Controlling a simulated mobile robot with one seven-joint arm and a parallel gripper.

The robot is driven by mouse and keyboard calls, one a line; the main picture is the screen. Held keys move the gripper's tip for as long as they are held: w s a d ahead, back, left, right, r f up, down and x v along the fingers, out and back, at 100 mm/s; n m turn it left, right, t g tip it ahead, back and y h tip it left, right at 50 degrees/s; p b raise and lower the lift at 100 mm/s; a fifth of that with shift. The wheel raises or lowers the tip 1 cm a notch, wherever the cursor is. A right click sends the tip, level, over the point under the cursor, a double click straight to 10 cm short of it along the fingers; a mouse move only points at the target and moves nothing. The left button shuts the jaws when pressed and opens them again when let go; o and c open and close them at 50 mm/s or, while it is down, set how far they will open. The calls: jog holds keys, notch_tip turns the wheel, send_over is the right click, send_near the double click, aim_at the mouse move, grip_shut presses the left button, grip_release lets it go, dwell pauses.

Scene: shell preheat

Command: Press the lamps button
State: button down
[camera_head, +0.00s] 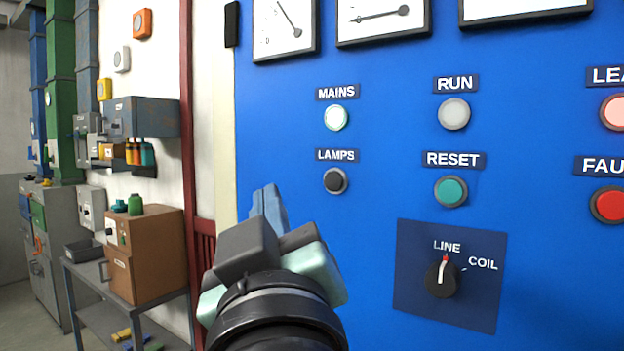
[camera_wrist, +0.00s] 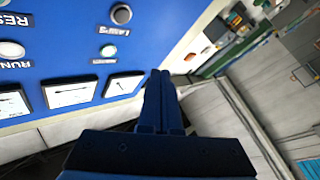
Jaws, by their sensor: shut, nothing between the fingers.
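The lamps button (camera_head: 335,181) is a small round black button in a grey ring, under the LAMPS label on the blue panel (camera_head: 380,205). In the wrist view the lamps button (camera_wrist: 121,14) is at the top, turned over, above the lit mains lamp. My gripper (camera_head: 268,190) is shut and empty, left of and slightly below the lamps button in the head view. In the wrist view my gripper (camera_wrist: 160,73) has its fingers together beside the panel's edge. The tips look apart from the button; their exact distance from the panel is unclear.
The pale green lit mains lamp (camera_head: 335,117) sits above the button. To the right are the grey run lamp (camera_head: 454,113), green reset button (camera_head: 451,191) and line/coil knob (camera_head: 442,279). Gauges (camera_head: 383,18) line the top. A brown box (camera_head: 150,255) stands on a bench at left.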

jog(key=shift+w+d, duration=0.9)
jog(key=shift+w, duration=0.25)
jog(key=shift+w+d, duration=0.85)
jog(key=shift+w, duration=0.35)
jog(key=shift+w+d, duration=0.9)
jog(key=shift+w, duration=0.25)
jog(key=shift+w+d, duration=0.25)
jog(key=shift+w, duration=0.1)
jog(key=shift+w+d, duration=0.25)
jog(key=shift+w, duration=0.1)
jog(key=shift+s, duration=0.1)
dwell(0.4)
jog(key=shift+s+a, duration=0.5)
jog(key=shift+s, duration=0.1)
jog(key=shift+s+a, duration=0.75)
jog(key=shift+s, duration=0.25)
jog(key=shift+s+a, duration=0.7)
jog(key=shift+s, duration=0.3)
